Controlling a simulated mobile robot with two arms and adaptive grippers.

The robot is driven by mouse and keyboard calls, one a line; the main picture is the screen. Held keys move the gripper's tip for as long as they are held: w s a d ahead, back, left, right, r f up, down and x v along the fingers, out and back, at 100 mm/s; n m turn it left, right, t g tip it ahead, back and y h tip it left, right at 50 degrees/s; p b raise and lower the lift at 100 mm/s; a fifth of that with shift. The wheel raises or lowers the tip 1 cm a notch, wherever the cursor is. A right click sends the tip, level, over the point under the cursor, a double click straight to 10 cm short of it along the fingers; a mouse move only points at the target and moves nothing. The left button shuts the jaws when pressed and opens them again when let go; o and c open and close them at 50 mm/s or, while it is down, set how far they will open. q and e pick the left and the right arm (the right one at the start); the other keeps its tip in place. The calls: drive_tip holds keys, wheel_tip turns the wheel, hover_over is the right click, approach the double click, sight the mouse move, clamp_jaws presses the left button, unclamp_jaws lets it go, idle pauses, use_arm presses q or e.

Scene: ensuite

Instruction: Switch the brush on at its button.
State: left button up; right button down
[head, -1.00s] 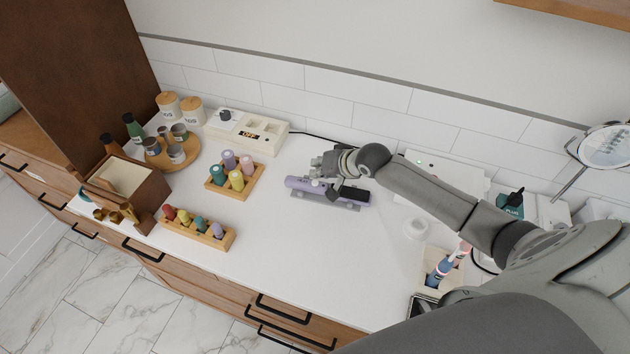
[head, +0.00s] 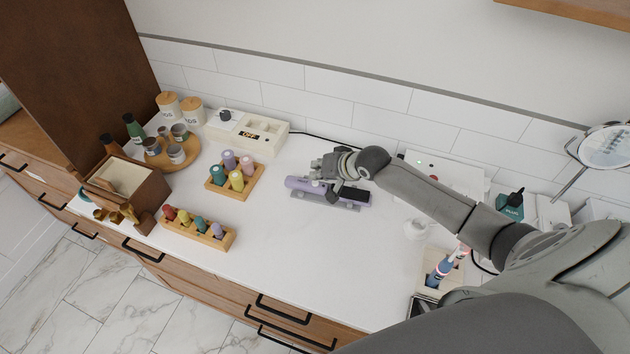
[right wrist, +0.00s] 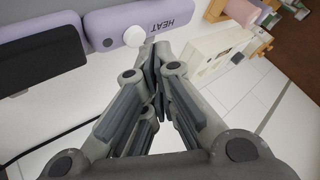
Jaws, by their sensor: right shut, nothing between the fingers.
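The lavender brush (head: 300,184) lies on a grey cradle on the white counter, its black head (head: 356,194) pointing right. In the right wrist view, the brush handle (right wrist: 182,14) shows the word HEAT and a round white button (right wrist: 134,36). My right gripper (head: 328,172) is shut and empty, over or just behind the handle. In the right wrist view its fingertips (right wrist: 156,58) are close beside the handle, a little right of the button. I cannot tell whether they touch the brush. My left gripper is not in view.
A cream box (head: 222,127) with a dial and an OFF display stands at the back wall. Two wooden racks of coloured rollers (head: 236,182) stand left of the brush. The counter in front of the brush is clear.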

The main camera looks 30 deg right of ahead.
sight(318, 182)
drive_tip(key=shift+f, duration=0.55)
idle(0.7)
drive_tip(key=shift+r, duration=0.1)
drive_tip(key=shift+r+p, duration=0.8)
drive_tip(key=shift+p, duration=0.2)
wheel_tip(318, 182, up, 4)
drive_tip(key=p, duration=0.5)
drive_tip(key=shift+r, duration=0.25)
drive_tip(key=shift+r+p, duration=0.35)
drive_tip(key=shift+r, duration=0.4)
